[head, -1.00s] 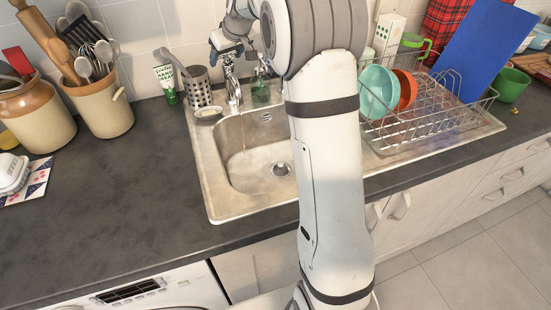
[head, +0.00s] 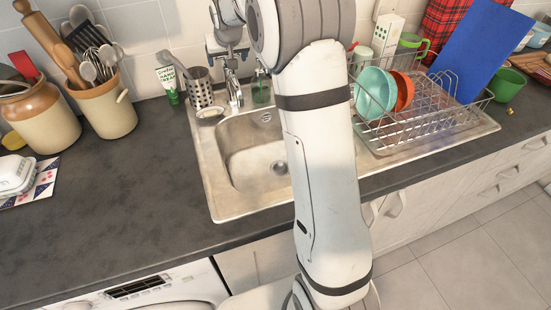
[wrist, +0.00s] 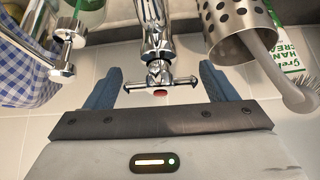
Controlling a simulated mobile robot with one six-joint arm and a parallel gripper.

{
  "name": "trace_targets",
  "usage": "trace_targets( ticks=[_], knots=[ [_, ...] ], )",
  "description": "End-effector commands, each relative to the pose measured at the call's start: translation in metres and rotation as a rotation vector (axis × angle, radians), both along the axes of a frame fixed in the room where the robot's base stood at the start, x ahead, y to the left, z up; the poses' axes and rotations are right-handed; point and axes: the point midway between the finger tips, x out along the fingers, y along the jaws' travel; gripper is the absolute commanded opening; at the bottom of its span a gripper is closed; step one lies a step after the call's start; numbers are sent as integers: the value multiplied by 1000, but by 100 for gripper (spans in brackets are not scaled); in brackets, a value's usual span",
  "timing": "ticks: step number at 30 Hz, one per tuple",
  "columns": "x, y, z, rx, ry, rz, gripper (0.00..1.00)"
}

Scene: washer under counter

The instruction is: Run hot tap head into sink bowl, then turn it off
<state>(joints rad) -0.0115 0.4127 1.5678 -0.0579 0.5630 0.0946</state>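The hot tap (wrist: 160,82), a chrome cross-head tap with a red dot, sits between the two blue-grey fingers of my gripper (wrist: 162,88) in the wrist view. The fingers are open, with a gap on each side of the handle. In the head view my gripper (head: 227,48) is at the wall behind the sink, above the chrome tap (head: 234,92). The steel sink bowl (head: 238,160) is below and in front; I see no water stream in it. My arm hides the bowl's right part.
A second chrome tap (wrist: 68,42) is at left in the wrist view. A perforated steel holder (head: 200,88), hand cream tube (head: 168,84) and green soap bottle (head: 261,90) stand close by. A dish rack (head: 430,115) is right. The left counter (head: 110,195) is mostly clear.

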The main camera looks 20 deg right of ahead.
Motion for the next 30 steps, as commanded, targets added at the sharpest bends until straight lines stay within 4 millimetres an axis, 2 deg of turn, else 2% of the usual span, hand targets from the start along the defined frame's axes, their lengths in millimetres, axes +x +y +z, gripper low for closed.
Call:
trace_targets(
  ticks=[8, 30],
  knots=[
    [0, 0, 5, -1, -1, 1, 78],
    [0, 0, 78, 0, -2, 1, 78]
  ],
)
